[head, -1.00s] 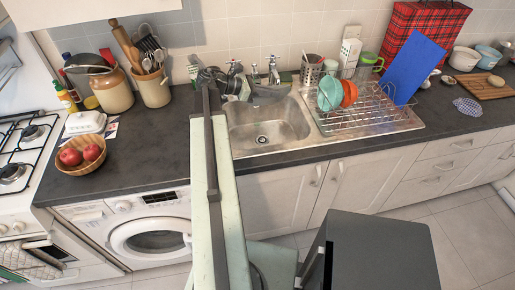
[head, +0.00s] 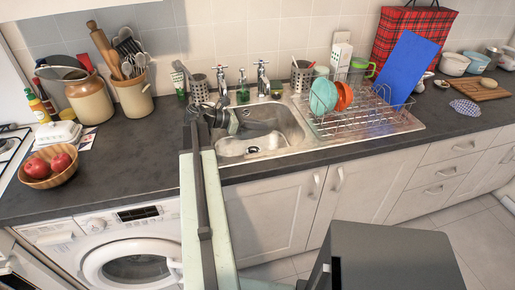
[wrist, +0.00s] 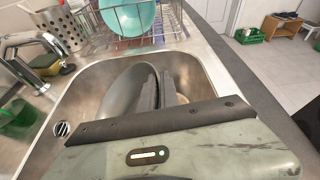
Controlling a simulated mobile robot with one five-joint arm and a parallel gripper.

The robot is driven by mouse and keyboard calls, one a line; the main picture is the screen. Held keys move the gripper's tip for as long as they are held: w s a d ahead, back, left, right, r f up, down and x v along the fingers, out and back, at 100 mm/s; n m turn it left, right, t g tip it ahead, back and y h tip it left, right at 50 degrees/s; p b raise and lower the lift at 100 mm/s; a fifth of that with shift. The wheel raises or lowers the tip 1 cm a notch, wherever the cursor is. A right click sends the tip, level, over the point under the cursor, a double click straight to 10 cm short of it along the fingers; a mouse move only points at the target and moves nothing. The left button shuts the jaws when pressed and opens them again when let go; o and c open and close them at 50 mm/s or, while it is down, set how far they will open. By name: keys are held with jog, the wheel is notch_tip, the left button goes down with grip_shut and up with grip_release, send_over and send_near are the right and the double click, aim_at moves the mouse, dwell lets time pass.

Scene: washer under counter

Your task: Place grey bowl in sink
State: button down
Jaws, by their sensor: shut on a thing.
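The grey bowl (wrist: 122,92) is tilted steeply, its wall close to upright, in the wrist view. My gripper (wrist: 165,90) is shut on its wall. In the head view, my gripper (head: 228,121) is over the left part of the steel sink (head: 292,128), with the dark grey bowl (head: 260,129) beside it to the right. The sink basin (wrist: 190,66) surrounds the bowl in the wrist view. My gripper hides part of the bowl, and I cannot tell whether the bowl touches the basin floor.
A wire dish rack (head: 365,115) with a teal bowl (head: 323,96) and an orange bowl (head: 344,96) stands right of the sink. Taps (head: 263,80) rise behind it. A fruit bowl (head: 50,168) is at the left. The counter left of the sink is mostly clear.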

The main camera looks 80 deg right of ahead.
aim_at(252, 136)
jog(key=shift+f+b, duration=2.45)
jog(key=shift+f, duration=0.75)
jog(key=c, duration=1.6)
grip_release()
jog(key=shift+r, duration=0.1)
jog(key=shift+r+p, duration=0.15)
jog(key=shift+p, duration=0.15)
jog(key=p+v, duration=0.4)
jog(key=v, duration=0.8)
